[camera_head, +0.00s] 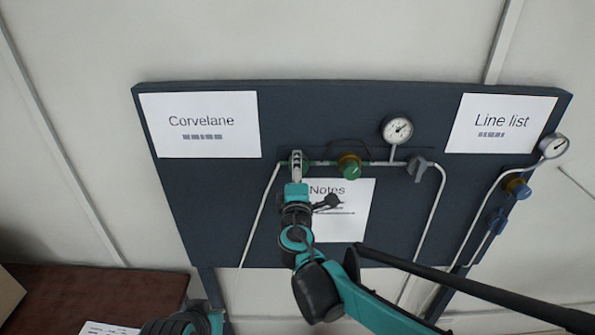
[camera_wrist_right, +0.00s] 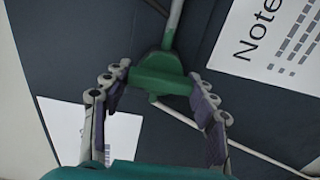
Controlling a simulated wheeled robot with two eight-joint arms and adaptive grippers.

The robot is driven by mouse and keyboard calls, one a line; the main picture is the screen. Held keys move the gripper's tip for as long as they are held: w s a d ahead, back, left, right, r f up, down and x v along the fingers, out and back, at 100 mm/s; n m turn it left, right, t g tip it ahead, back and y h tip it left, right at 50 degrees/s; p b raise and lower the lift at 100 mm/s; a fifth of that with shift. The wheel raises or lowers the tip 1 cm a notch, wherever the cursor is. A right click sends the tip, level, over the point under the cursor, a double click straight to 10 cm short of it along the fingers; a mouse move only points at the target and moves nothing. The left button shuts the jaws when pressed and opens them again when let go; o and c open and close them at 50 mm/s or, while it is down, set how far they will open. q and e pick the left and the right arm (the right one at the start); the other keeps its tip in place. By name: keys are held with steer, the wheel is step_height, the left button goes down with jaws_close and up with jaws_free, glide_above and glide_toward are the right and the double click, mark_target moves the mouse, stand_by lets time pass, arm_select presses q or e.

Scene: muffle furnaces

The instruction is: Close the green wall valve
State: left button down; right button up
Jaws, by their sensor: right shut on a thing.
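The green wall valve (camera_wrist_right: 160,66) sits on a thin pipe on the dark panel. In the right wrist view its green body and handle lie between my right gripper's fingertips (camera_wrist_right: 160,79), which are shut on it from both sides. In the head view my right gripper (camera_head: 297,162) reaches up to the pipe's left corner and covers most of the valve; only slivers of green (camera_head: 305,168) show beside the fingers. My left gripper is not in view; only part of my left arm shows at the bottom.
On the same pipe, right of the valve, are a green-and-brass regulator (camera_head: 349,167), a round gauge (camera_head: 397,129) and a grey valve handle (camera_head: 417,168). A second line with a blue handle (camera_head: 497,221) is at far right. A brown table (camera_head: 95,295) stands lower left.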

steer(key=o, duration=1.2)
steer(key=shift+c, duration=0.2)
steer(key=s, duration=1.2)
